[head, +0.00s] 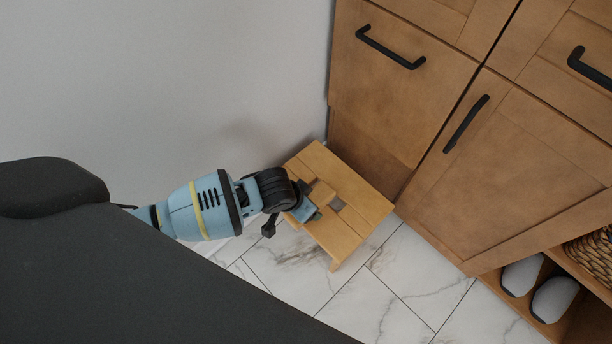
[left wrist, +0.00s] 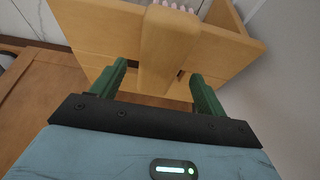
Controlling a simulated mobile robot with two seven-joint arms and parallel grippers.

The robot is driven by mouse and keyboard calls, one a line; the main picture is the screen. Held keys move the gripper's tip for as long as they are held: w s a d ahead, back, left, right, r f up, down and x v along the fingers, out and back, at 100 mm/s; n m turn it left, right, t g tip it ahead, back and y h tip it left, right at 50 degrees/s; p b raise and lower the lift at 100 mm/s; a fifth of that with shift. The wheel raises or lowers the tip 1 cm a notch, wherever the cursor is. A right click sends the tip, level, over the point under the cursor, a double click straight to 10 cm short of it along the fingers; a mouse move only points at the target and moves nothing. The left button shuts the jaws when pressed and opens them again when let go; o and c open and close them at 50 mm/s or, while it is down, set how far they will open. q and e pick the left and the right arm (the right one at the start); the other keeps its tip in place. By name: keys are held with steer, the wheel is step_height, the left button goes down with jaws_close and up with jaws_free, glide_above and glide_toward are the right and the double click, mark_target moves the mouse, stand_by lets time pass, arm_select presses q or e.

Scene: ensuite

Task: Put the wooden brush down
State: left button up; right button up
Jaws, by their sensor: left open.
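The wooden brush (left wrist: 170,50) shows in the left wrist view as a light wooden body with pale bristles at the top edge of the picture. It lies between the two green fingers of my left gripper (left wrist: 159,72), which is open with a gap on the left side of the brush. Behind the brush is the wooden stool (left wrist: 100,45), and the brush appears to rest on it. In the head view my left gripper (head: 312,211) is low over the stool (head: 335,235), and the brush is mostly hidden there. My right gripper is not in view.
Wooden cabinets (head: 420,95) with black handles stand right behind the stool. A plain wall (head: 200,80) is at left. The marble tile floor (head: 400,285) in front is clear.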

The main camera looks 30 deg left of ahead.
arm_select(q)
steer(key=p+v, duration=0.2)
steer(key=v, duration=0.4)
steer(key=shift+r+p, duration=0.15)
steer(key=shift+p, duration=0.15)
steer(key=shift+s+a+r, duration=0.15)
steer(key=shift+s+r, duration=0.05)
steer(key=shift+r, duration=0.15)
